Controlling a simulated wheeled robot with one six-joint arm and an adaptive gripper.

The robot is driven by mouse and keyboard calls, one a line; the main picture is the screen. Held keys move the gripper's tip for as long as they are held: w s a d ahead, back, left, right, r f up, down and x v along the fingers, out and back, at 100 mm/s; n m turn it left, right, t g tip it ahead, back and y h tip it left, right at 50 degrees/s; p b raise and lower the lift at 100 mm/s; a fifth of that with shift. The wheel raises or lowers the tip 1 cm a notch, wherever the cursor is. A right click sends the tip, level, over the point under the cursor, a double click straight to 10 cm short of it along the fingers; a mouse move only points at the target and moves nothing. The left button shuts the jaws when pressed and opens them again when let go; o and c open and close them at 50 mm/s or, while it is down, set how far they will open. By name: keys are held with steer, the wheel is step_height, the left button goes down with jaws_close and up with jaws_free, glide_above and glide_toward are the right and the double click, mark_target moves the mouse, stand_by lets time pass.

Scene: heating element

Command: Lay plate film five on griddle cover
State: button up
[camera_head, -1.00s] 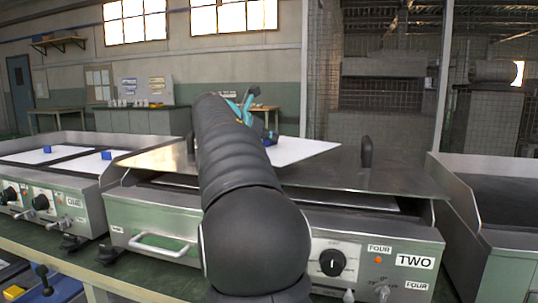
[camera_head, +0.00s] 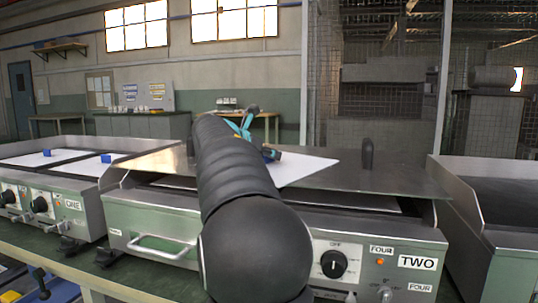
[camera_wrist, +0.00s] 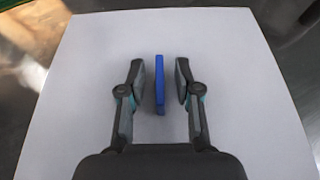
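The plate film is a white sheet (camera_head: 308,168) with an upright blue grip tab (camera_wrist: 160,86). It appears to lie flat on the metal griddle cover (camera_head: 405,180) of the unit marked TWO; my arm hides its left part in the head view. In the wrist view the white sheet (camera_wrist: 235,120) fills most of the picture. My gripper (camera_wrist: 160,70) is open, with one finger on each side of the blue tab and a visible gap on both sides. The number on the film cannot be seen.
A black handle (camera_head: 367,154) stands up from the cover, right of the film. At left, griddle ONE (camera_head: 85,185) holds white sheets with blue tabs (camera_head: 106,158). Another metal unit (camera_head: 495,205) stands at right. A wire mesh partition (camera_head: 380,110) is behind.

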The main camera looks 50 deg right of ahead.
steer(key=shift+a+r, duration=0.25)
steer(key=p+v, duration=0.1)
steer(key=v, duration=1)
steer(key=shift+a, duration=0.25)
steer(key=shift+s+d, duration=0.1)
